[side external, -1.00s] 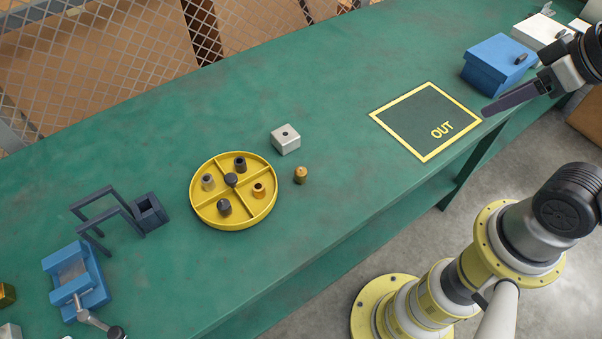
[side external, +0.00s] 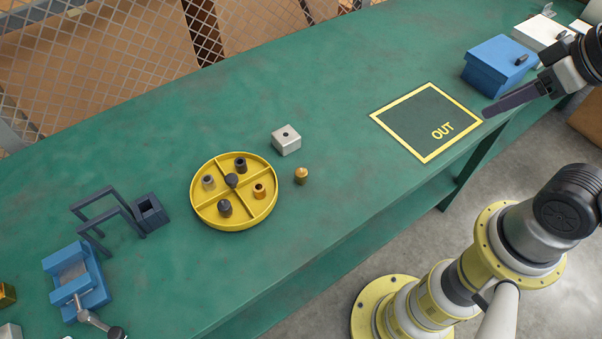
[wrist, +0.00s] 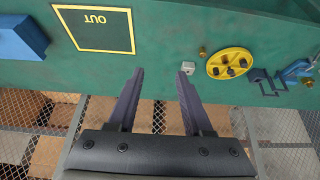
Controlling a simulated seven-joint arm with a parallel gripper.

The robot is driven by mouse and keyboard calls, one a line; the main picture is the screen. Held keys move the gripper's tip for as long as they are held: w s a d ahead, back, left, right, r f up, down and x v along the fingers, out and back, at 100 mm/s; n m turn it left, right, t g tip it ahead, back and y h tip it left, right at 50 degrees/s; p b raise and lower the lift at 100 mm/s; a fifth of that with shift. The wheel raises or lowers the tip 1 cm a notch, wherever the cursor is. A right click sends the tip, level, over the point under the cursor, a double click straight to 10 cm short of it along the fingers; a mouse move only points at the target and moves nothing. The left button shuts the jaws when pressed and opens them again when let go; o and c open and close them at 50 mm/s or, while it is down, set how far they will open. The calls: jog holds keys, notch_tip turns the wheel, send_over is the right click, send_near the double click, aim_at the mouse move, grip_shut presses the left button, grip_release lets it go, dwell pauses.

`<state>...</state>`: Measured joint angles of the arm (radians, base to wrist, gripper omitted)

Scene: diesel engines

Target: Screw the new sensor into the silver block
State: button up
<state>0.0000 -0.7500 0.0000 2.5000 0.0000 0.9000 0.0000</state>
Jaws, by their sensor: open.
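The silver block (side external: 286,141) sits on the green bench with a dark hole in its top; it also shows in the wrist view (wrist: 188,68). A small brass-coloured part (side external: 301,175) stands on the bench just in front of the block, and it shows in the wrist view (wrist: 203,52). I cannot tell whether this is the new sensor. A round yellow tray (side external: 234,224) left of the block holds several dark, grey and brass parts in its compartments. My gripper (wrist: 160,72) is open and empty, high and far right of the block in the side view, near the OUT square.
The yellow-outlined OUT square (side external: 425,121) is empty. A blue box (side external: 497,68) and a white box (side external: 540,34) stand at the far right. A blue vise (side external: 76,280) and a dark stand with a square socket (side external: 150,213) are at the left.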

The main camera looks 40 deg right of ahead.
jog(key=o, duration=0.3)
jog(key=w+a+r+m, duration=0.1)
jog(key=w+a+r, duration=0.1)
jog(key=w, duration=0.5)
jog(key=w+a+r+m, duration=0.1)
jog(key=w+r, duration=0.2)
jog(key=w, duration=0.5)
jog(key=n+g, duration=0.2)
jog(key=g, duration=0.4)
send_over(301, 171)
notch_tip(301, 171, down, 27)
jog(key=shift+f, duration=5.3)
